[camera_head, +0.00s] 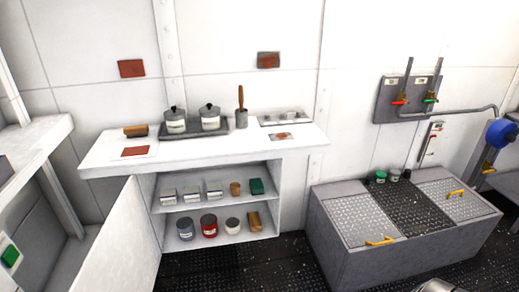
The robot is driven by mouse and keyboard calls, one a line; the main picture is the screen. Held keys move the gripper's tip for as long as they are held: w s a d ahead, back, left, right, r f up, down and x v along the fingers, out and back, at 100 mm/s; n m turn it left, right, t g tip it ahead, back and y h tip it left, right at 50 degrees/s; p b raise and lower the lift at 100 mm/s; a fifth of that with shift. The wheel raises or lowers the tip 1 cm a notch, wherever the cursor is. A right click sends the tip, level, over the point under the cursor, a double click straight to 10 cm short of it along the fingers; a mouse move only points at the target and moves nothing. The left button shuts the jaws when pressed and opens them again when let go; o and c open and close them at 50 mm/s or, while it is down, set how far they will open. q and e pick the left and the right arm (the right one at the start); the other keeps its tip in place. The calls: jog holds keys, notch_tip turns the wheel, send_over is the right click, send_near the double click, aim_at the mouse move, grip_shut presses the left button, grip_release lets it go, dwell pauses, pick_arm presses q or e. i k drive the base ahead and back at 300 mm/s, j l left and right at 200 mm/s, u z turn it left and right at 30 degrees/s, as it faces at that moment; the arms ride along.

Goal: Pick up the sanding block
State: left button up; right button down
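Several small items could be the sanding block, and I cannot tell for sure which it is. A brown block-like piece (136,131) lies at the left end of the white counter (240,146). Neither of my grippers is in view.
The cabinet door (122,245) stands open at the left. Lidded pots (210,118) on a dark tray and a cup with a wooden handle (241,110) stand on the counter. A grey chest (350,225) with yellow handles stands at the right. Dark floor (215,270) lies between.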

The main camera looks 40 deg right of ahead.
aim_at(255, 184)
jog(key=i+z, duration=0.1)
jog(key=z, duration=0.4)
jog(key=i+l+z, duration=0.1)
jog(key=z, duration=0.4)
jog(key=i+z, duration=0.15)
jog(key=z, duration=0.35)
jog(key=i+j, duration=0.5)
jog(key=i, duration=0.2)
